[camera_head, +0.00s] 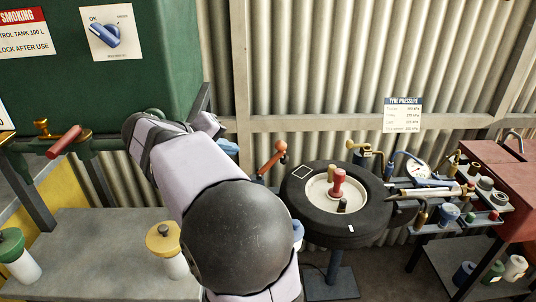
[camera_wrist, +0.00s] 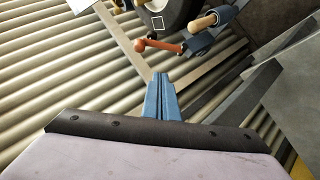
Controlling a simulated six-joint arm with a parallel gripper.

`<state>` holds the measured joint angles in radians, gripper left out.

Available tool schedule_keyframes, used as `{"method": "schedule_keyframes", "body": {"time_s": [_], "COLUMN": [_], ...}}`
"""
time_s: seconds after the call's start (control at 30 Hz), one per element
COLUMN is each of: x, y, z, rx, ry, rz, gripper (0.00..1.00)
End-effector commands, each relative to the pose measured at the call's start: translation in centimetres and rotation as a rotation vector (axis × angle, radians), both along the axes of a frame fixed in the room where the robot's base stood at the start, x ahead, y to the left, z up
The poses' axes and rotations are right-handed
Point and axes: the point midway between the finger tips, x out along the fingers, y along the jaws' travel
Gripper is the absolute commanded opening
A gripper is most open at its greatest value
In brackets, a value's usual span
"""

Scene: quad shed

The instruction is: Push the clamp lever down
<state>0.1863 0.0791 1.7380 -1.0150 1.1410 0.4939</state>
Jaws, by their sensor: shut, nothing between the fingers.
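An orange-red lever with a round ball end (camera_head: 272,158) stands tilted beside the tyre, to the right of my arm. In the wrist view the lever (camera_wrist: 163,45) lies across the top middle, its ball end to the left and its other end near a blue fitting (camera_wrist: 199,43). My gripper (camera_wrist: 161,78) shows as two blue fingers pressed together with nothing between them. In the wrist picture its tips are just below the lever, with a visible gap. My arm hides most of the gripper in the head view.
A black tyre (camera_head: 366,222) on a stand is right of the lever. A green tank (camera_head: 150,80) with a red-handled valve (camera_head: 65,142) is at left. A bench (camera_head: 95,260) holds capped bottles. A tan handle (camera_wrist: 203,22) sits near the lever. Corrugated wall stands behind.

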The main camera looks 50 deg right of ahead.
Motion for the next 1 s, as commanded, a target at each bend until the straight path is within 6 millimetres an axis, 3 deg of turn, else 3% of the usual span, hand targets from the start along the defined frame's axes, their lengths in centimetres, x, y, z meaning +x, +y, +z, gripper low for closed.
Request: {"method": "schedule_keyframes", "body": {"time_s": [0.1, 0.3, 0.73, 1.0], "x": [0.2, 0.2, 0.2, 0.5], "y": [-1.7, -2.7, -3.0, -5.4], "z": [1.6, 3.3, 3.2, 2.0], "rx": [-0.073, -0.120, -0.120, -0.119], "ry": [-0.041, -0.067, -0.066, -0.064], "rz": [-0.041, -0.065, -0.065, -0.068], "gripper": [0.00, 0.00, 0.00, 0.00]}}
